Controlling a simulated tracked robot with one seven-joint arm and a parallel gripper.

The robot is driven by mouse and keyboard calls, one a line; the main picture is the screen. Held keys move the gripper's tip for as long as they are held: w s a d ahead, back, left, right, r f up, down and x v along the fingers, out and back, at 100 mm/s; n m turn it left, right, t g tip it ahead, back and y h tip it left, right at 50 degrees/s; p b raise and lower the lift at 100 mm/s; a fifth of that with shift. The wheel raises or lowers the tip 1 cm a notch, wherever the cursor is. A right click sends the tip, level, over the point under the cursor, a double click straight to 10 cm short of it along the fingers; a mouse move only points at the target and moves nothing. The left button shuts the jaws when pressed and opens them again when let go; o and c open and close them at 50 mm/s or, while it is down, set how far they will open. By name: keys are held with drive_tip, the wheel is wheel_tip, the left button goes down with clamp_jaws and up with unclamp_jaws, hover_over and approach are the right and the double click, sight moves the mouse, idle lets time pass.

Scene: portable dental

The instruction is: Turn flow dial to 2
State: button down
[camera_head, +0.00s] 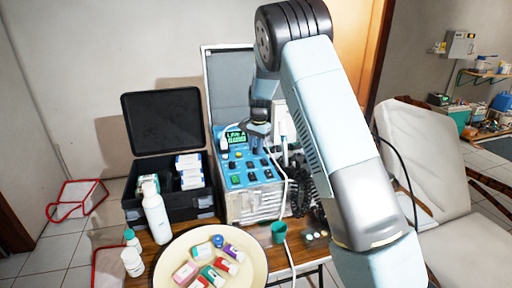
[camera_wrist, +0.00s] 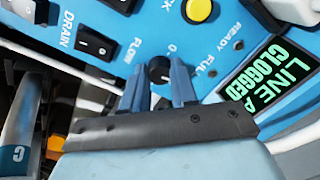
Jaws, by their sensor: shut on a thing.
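The black flow dial (camera_wrist: 159,70) is on the blue control panel (camera_wrist: 100,32), beside the printed word FLOW and a 0 mark. My gripper (camera_wrist: 158,76) has its two blue fingers on either side of the dial and is shut on it. The dial's pointer position is hard to make out, and its lower part is hidden between the fingers. In the head view my gripper (camera_head: 258,140) reaches down to the panel of the dental unit (camera_head: 250,178) and hides the dial.
A green-lettered screen (camera_wrist: 268,78) beside the dial reads LINE A CLOGGED. A yellow button (camera_wrist: 200,10) and a black DRAIN switch (camera_wrist: 95,45) are close by. A black case (camera_head: 165,135), a white bottle (camera_head: 155,212) and a cream tray (camera_head: 250,255) stand around the unit.

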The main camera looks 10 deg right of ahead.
drive_tip(key=m, duration=0.3)
drive_tip(key=shift+a+m, duration=0.1)
drive_tip(key=shift+m, duration=0.3)
drive_tip(key=shift+m+t, duration=0.3)
drive_tip(key=shift+m, duration=1.5)
drive_tip(key=c, duration=0.9)
unclamp_jaws()
drive_tip(key=shift+s+d+r, duration=0.15)
drive_tip(key=shift+s+r, duration=0.05)
drive_tip(key=shift+r, duration=2.05)
drive_tip(key=shift+s+d+r, duration=0.15)
drive_tip(key=shift+r, duration=2.15)
drive_tip(key=shift+s+d+r, duration=0.15)
drive_tip(key=shift+s+r, duration=0.05)
drive_tip(key=shift+r, duration=2.05)
